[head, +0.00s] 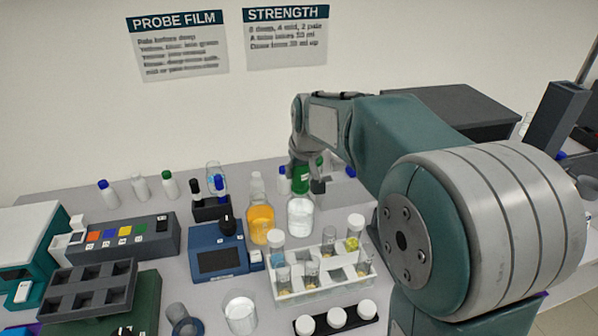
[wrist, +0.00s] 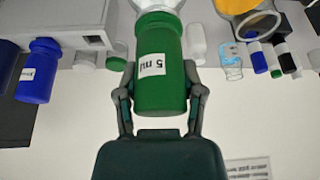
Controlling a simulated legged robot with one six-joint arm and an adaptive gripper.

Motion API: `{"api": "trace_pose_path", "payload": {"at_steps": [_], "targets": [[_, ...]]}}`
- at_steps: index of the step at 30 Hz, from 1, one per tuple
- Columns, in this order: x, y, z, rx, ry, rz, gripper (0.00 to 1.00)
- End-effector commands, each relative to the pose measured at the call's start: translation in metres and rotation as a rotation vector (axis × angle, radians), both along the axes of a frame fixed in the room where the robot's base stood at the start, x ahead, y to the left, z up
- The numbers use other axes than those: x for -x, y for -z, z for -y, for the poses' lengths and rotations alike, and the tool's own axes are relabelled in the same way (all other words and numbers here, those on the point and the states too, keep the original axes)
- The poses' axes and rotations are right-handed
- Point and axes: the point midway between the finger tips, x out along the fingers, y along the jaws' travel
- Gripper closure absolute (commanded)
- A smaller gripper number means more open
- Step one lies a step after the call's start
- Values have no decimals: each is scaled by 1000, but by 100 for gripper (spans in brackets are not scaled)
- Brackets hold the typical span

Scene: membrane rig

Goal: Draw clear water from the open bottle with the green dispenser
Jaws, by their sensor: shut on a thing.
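My gripper (head: 306,168) is shut on the green dispenser (wrist: 160,85), a green cylinder with a white "5 ml" label. The dispenser also shows in the head view (head: 301,180), partly covered by my fingers. It is upright, directly over the open bottle of clear water (head: 300,217). The bottle's clear glass also shows at the top edge of the wrist view (wrist: 158,4), against the dispenser's far end. I cannot tell whether the dispenser's tip is inside the neck.
A bottle of orange liquid (head: 261,224) stands just left of the water bottle. A white rack (head: 325,290) with tubes is in front. A blue device (head: 216,262) stands further left. A blue dispenser (wrist: 38,72) shows in the wrist view. Small capped bottles stand behind.

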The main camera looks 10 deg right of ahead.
Motion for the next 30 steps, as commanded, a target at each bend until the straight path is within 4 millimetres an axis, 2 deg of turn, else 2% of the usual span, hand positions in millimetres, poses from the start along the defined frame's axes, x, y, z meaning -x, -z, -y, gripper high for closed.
{"api": "trace_pose_path", "payload": {"at_steps": [17,30], "targets": [[0,-4,0,0,0,2,100],[-1,-40,0,0,0,4,100]]}}
